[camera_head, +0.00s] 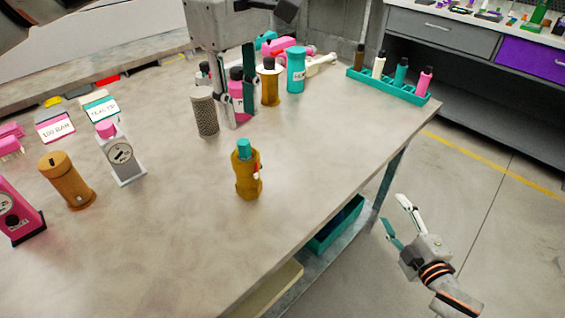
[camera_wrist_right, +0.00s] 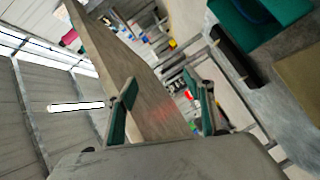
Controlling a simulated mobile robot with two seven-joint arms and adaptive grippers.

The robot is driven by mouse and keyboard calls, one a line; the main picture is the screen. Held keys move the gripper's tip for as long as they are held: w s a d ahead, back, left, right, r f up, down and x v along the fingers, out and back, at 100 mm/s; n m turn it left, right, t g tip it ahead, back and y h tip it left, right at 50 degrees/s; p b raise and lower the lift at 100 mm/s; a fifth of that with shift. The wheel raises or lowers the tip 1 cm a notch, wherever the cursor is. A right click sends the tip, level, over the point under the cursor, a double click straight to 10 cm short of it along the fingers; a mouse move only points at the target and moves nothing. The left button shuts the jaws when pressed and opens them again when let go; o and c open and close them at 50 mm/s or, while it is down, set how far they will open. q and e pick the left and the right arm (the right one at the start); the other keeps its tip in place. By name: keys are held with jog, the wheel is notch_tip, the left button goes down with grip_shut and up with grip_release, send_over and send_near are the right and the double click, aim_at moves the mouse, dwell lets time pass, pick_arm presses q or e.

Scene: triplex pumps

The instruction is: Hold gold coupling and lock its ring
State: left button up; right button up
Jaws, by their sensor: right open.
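The gold coupling (camera_head: 248,178) stands upright on the bench, near the middle of the head view, with a teal top and a small red-and-white part on its right side. My left gripper (camera_head: 238,118) points down behind it and to its left, fingers apart, clear of the coupling. A pink bottle (camera_head: 237,88) shows between those fingers; I cannot tell whether they touch it. My right gripper (camera_head: 397,222) is open and empty, off the bench's right edge, well apart from the coupling. Its spread fingers also show in the right wrist view (camera_wrist_right: 163,112), where the coupling cannot be made out.
A knurled grey cylinder (camera_head: 204,113), a gold bottle (camera_head: 270,84) and a teal bottle (camera_head: 296,70) stand near my left gripper. A teal rack (camera_head: 388,86) holds several small bottles. A grey gauge block (camera_head: 123,160) and a brown cylinder (camera_head: 67,181) stand left. The bench front is clear.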

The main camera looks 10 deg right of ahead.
jog(key=w+d+r+n+t, duration=0.2)
jog(key=w+d+r+n, duration=0.1)
jog(key=w+d+r, duration=0.3)
jog(key=w+d+r+n+t, duration=0.2)
jog(key=w+d+r+n, duration=0.15)
jog(key=r, duration=0.45)
jog(key=w+a+r+n+t+y, duration=0.1)
jog(key=w+a+r+n+y, duration=0.2)
jog(key=r+n, duration=0.35)
jog(key=s+a+r+n+g+y, duration=0.1)
jog(key=a+r+n+g+y, duration=0.25)
jog(key=a+n+y, duration=0.55)
jog(key=s+a+r+n+g+y, duration=0.1)
jog(key=a+r+n+g+y, duration=0.25)
jog(key=a, duration=0.85)
jog(key=n+g+h, duration=0.2)
jog(key=n+g, duration=1)
jog(key=n, duration=0.1)
send_near(248, 176)
jog(key=shift+m, duration=0.25)
jog(key=w+a+f, duration=0.2)
jog(key=w, duration=0.1)
jog(key=shift+w, duration=0.1)
jog(key=shift+a+f, duration=0.25)
jog(key=shift+f, duration=0.25)
jog(key=shift+s+x, duration=0.2)
jog(key=shift+x, duration=3.55)
